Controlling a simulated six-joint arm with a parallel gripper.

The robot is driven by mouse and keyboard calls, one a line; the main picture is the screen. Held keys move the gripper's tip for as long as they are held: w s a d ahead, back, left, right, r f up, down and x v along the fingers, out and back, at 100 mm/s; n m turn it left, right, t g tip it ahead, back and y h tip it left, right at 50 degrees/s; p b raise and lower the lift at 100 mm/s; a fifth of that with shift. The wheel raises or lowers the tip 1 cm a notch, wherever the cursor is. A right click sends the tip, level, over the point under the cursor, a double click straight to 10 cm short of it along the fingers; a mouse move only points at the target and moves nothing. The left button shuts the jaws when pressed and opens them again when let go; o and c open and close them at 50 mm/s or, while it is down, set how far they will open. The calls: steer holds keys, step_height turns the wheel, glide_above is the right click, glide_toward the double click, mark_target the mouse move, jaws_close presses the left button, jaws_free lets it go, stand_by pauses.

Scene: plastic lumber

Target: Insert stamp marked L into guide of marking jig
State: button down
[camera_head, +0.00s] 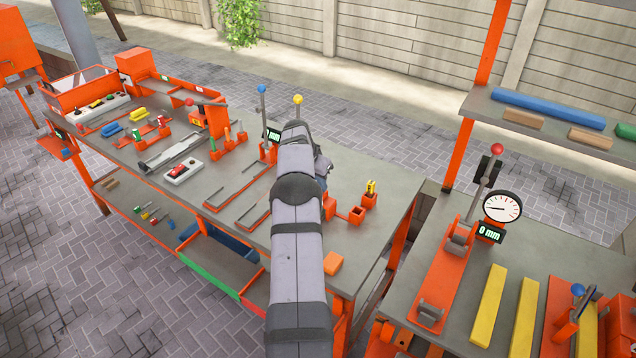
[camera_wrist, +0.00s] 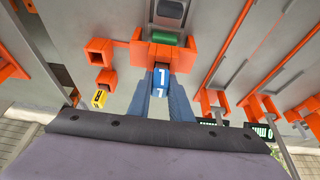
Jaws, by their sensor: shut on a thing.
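My gripper (camera_wrist: 163,92) is shut on a blue stamp (camera_wrist: 161,75) with white marks that look like a 1; I cannot clearly read an L. The stamp is at the near side of the orange marking jig (camera_wrist: 184,56), between its orange walls. I cannot tell whether it is inside the guide or just in front of it. A green piece (camera_wrist: 165,39) lies across the jig beyond the stamp. A yellow stamp (camera_wrist: 99,98) with a dark mark stands in an orange holder; it also shows in the head view (camera_head: 370,186). In the head view my arm hides the gripper, blue stamp and most of the jig.
Orange-edged rails and posts with a display (camera_wrist: 260,131) stand to the right. An orange block (camera_head: 333,263) lies near the bench's front edge (camera_head: 300,275).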

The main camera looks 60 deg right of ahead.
steer(key=c, duration=1.5)
jaws_free()
steer(key=shift+c, duration=0.2)
steer(key=shift+r, duration=0.1)
steer(key=b+v, duration=0.3)
steer(key=v, duration=0.4)
steer(key=shift+r, duration=0.1)
